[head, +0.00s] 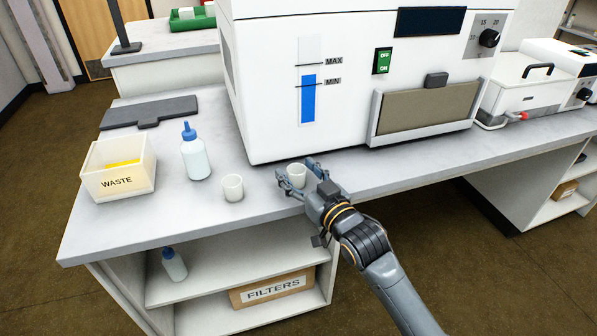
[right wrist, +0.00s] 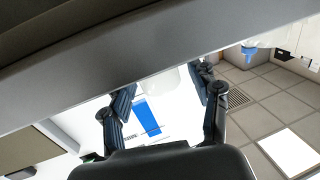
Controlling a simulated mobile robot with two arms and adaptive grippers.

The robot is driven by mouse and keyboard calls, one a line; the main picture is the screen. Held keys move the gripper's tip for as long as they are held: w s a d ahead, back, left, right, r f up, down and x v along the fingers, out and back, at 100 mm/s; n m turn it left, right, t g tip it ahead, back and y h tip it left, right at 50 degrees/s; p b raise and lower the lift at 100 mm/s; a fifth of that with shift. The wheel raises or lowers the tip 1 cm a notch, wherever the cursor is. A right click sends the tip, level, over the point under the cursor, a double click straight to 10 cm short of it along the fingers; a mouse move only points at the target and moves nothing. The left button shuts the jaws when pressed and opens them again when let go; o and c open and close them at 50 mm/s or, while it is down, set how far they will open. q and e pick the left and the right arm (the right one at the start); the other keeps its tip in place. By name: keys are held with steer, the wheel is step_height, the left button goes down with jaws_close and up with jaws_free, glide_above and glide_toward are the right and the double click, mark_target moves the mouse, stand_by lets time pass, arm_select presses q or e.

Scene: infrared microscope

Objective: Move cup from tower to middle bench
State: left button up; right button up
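One small white cup (head: 296,176) stands upright near the front edge of the grey bench top (head: 400,162), in front of the large white machine. My right gripper (head: 299,173) reaches in from the lower right, with its fingers spread around this cup. In the right wrist view the pale cup (right wrist: 157,79) shows between the two dark fingers (right wrist: 163,86), with a gap visible on one side; contact is not clear. A second white cup (head: 232,188) stands to the left on the same bench. My left gripper is out of view.
A blue-capped bottle (head: 195,155) and a WASTE bin (head: 119,168) stand to the left. The white machine (head: 275,95) rises close behind the gripper. A shelf below holds a FILTERS box (head: 272,288) and another bottle (head: 174,264). The bench's front left is clear.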

steer(key=shift+r, duration=0.2)
steer(key=shift+s+d+f, duration=0.1)
steer(key=shift+s+d, duration=0.1)
steer(key=shift+s, duration=0.1)
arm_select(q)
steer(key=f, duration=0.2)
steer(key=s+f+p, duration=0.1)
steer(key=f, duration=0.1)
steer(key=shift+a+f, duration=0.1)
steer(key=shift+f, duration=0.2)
arm_select(e)
steer(key=v, duration=1.1)
steer(key=shift+s, duration=0.2)
steer(key=s+d+f+m+g+h, duration=0.1)
steer(key=s+d+f+g+h, duration=0.2)
steer(key=f, duration=0.9)
steer(key=s+d+f+m+g+h, duration=0.1)
steer(key=d+f+m+g+h, duration=0.2)
steer(key=f, duration=0.8)
steer(key=s+d+f+g+h, duration=0.1)
steer(key=s+d+f+g, duration=0.2)
steer(key=s+f, duration=0.6)
steer(key=s+d+f+g+h, duration=0.2)
steer(key=s+d+f, duration=0.3)
steer(key=s+f, duration=0.5)
steer(key=shift+s+g, duration=0.7)
steer(key=shift+g, duration=0.2)
steer(key=shift+d+r, duration=0.1)
steer(key=shift+d, duration=0.05)
